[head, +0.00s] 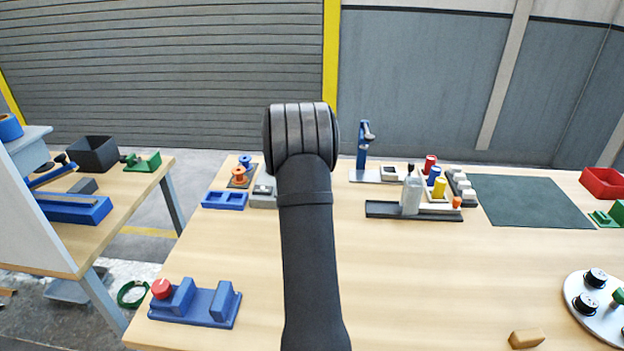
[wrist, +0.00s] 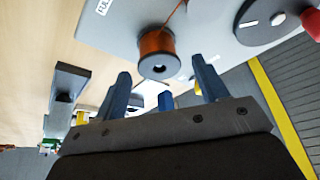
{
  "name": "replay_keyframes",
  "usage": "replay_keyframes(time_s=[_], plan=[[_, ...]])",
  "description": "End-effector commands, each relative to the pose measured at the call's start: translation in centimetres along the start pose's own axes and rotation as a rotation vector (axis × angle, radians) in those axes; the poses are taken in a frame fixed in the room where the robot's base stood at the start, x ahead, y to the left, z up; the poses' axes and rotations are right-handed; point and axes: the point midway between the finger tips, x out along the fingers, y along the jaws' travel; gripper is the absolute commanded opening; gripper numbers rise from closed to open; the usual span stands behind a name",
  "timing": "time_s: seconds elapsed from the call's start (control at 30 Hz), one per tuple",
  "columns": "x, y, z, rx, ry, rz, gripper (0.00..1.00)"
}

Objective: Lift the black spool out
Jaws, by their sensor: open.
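In the wrist view, a spool wound with copper-orange wire (wrist: 157,45) sits just beyond the fingertips, its dark grey flange with a central hole facing my gripper. A strand of wire runs from it to the upper right. My gripper (wrist: 161,68) is open, one finger on each side of the spool in the picture; I see no contact. In the head view, black spools (head: 596,276) and (head: 588,304) stand on a round white plate (head: 577,285) at the right edge. I cannot tell if the copper-wound spool is the black one named. My arm hides the gripper in the head view.
In the wrist view, a light grey panel (wrist: 110,30) carries the spool, a black disc (wrist: 262,18) and a red knob (wrist: 312,22). In the head view, a blue fixture (head: 205,306) is at the front left and a wooden block (head: 526,339) at the front right.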

Motion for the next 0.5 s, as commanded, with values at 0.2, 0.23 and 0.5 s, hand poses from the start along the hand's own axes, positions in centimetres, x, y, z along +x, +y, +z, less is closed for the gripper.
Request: replay_keyframes(time_s=[0.2,0.23,0.5], plan=[[3.4,0.1,0.4,0.001,-0.001,0.002,0.66],[3.6,0.1,0.3,0.001,-0.001,0.001,0.66],[3.9,0.1,0.3,0.001,0.000,0.000,0.60]])
